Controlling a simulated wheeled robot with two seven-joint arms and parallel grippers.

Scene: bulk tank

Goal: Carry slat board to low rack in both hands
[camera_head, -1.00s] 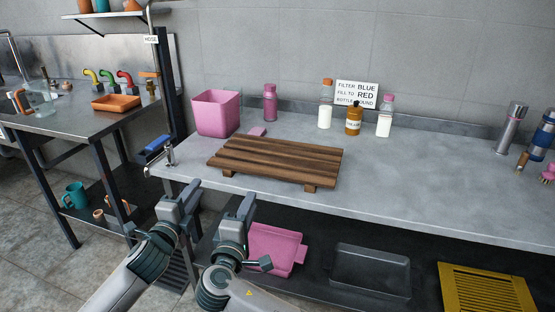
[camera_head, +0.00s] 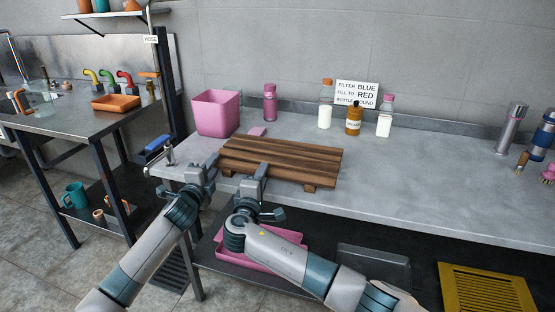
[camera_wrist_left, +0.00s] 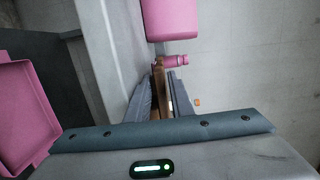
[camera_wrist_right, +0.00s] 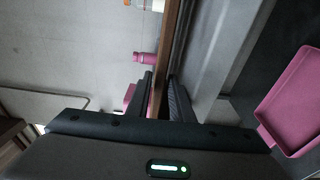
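The slat board (camera_head: 285,160) is brown wood with feet under it. It lies flat on the grey counter near its left front. My left gripper (camera_head: 207,168) is at the board's left end, and my right gripper (camera_head: 255,178) is at its front edge. In the left wrist view the board (camera_wrist_left: 158,78) runs edge-on between the fingers, with a gap on one side. In the right wrist view the board (camera_wrist_right: 163,70) also passes between the fingers, which look apart. The low rack (camera_head: 215,235) looks to be the dark shelf under the counter.
A pink tub (camera_head: 215,113) stands behind the board. Bottles (camera_head: 353,121) and a sign (camera_head: 357,92) stand along the wall. The lower shelf holds a pink tray (camera_head: 262,248), a dark tray (camera_head: 374,262) and a yellow grate (camera_head: 487,287).

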